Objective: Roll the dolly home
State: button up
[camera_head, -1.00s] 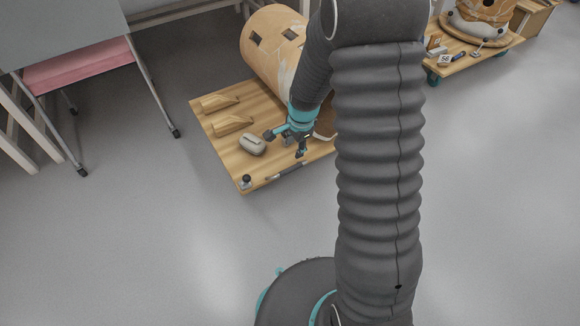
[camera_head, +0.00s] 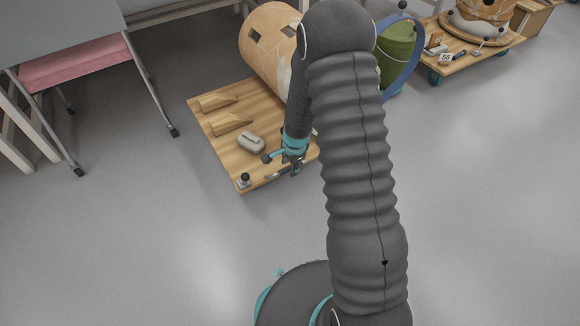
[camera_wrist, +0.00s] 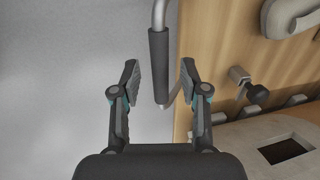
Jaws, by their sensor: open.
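The dolly (camera_head: 217,137) is a low wooden board on the floor in the head view, left of my arm. A large tan vessel (camera_head: 262,48) with square holes lies on its far part. The dolly's handle shows in the wrist view as a metal bar with a dark grip (camera_wrist: 159,65), beside the board's edge. My gripper (camera_head: 281,164) is over the dolly's near edge. In the wrist view my gripper (camera_wrist: 160,84) is open, with the grip in the gap between its fingers. Neither finger visibly touches it, and the depth is unclear.
Two wooden wedges (camera_head: 230,123), a beige rounded object (camera_head: 250,142) and a dark knob (camera_head: 244,180) are on the board. A second dolly (camera_head: 470,58) stands at upper right, near a green bin (camera_head: 396,52). A table with a pink shelf (camera_head: 75,70) is left. The near floor is clear.

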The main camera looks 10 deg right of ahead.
jog(key=shift+f, duration=0.15)
grip_shut()
jog(key=shift+w, duration=0.1)
